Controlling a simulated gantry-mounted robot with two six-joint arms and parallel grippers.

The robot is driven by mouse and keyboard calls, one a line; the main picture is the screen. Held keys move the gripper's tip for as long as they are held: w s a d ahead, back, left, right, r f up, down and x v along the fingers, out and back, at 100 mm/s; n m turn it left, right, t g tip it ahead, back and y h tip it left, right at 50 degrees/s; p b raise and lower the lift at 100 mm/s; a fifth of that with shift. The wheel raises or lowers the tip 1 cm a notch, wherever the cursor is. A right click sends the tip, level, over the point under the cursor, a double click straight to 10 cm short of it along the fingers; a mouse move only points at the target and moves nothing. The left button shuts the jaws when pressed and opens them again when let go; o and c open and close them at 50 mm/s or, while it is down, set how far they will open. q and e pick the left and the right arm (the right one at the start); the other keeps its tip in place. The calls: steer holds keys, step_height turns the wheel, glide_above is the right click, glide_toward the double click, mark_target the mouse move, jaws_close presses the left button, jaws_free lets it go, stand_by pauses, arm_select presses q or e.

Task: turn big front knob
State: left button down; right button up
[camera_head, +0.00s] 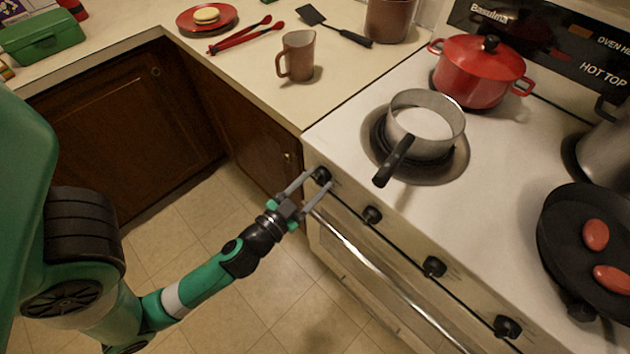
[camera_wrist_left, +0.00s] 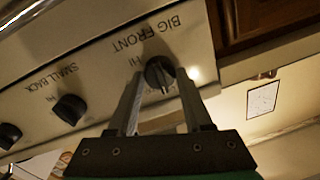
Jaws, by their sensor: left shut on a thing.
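The big front knob (camera_head: 321,175) is a black dial at the left end of the stove's front panel. In the left wrist view the knob (camera_wrist_left: 159,74) sits under the printed words BIG FRONT. My left gripper (camera_head: 317,186) reaches it from below left, with its two grey fingers on either side of the knob. In the left wrist view the fingers of my left gripper (camera_wrist_left: 159,85) are shut on the knob. My right gripper is not in view.
More black knobs line the panel to the right, such as the second knob (camera_head: 372,215). The oven handle (camera_head: 365,262) runs below them. A saucepan (camera_head: 425,125) stands on the front burner, its black handle (camera_head: 394,161) pointing toward the panel. A red pot (camera_head: 478,72) stands behind.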

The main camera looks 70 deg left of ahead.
arm_select(q)
steer(key=m, duration=0.7)
steer(key=shift+f+m+t, duration=0.1)
steer(key=shift+m+t, duration=0.3)
steer(key=m, duration=0.4)
steer(key=shift+m, duration=0.4)
steer(key=m+p, duration=0.1)
steer(key=m, duration=0.4)
steer(key=shift+t+h, duration=0.3)
steer(key=shift+t, duration=0.1)
steer(key=shift+f, duration=0.1)
steer(key=shift+c, duration=1.6)
jaws_free()
